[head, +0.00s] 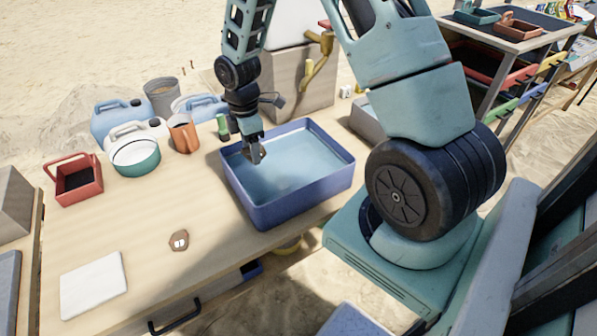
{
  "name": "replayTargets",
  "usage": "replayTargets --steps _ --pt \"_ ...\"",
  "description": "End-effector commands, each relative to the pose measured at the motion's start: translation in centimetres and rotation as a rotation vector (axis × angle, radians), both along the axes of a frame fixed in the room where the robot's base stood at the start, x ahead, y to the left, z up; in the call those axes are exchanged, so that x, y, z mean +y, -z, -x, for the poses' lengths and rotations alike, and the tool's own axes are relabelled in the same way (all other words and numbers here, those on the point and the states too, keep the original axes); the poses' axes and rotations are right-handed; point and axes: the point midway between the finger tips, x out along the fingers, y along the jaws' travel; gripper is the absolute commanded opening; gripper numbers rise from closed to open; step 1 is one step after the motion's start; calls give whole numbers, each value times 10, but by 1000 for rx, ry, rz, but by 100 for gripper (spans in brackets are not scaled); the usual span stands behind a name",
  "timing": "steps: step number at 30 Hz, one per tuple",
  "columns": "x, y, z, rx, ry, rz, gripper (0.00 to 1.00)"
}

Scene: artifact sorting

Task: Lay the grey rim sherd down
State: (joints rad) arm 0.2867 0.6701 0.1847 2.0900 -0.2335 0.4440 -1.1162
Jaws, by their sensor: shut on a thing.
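My gripper (257,150) points down over the left part of a blue basin (265,213) that holds water. It is shut on a small brownish-grey piece, which I take for the grey rim sherd (259,156). The sherd is at or above the water; I cannot tell whether it touches it. Its lower edge and far side are hard to make out. A separate brown sherd with white marks (179,241) lies flat on the wooden table (215,270), in front of the basin and to its left.
A white cloth or sheet (94,285) lies at the front left. A red basket (75,183), a green-and-white bowl (135,157) and an orange jug (184,134) stand along the back left. Blue jugs (118,116) stand behind. The table between sheet and basin is mostly clear.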

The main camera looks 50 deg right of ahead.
Motion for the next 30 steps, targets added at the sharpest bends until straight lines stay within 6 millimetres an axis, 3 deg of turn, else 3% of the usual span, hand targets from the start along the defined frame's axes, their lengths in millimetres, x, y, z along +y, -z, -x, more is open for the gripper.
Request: replayTargets --steps 4,9,23,30 --pt "1 6 0 2 -16 -2 35" --pt "1 37 1 5 -17 -2 35" --pt "1 93 1 3 -17 -1 35" --pt "0 99 0 0 -16 0 35"
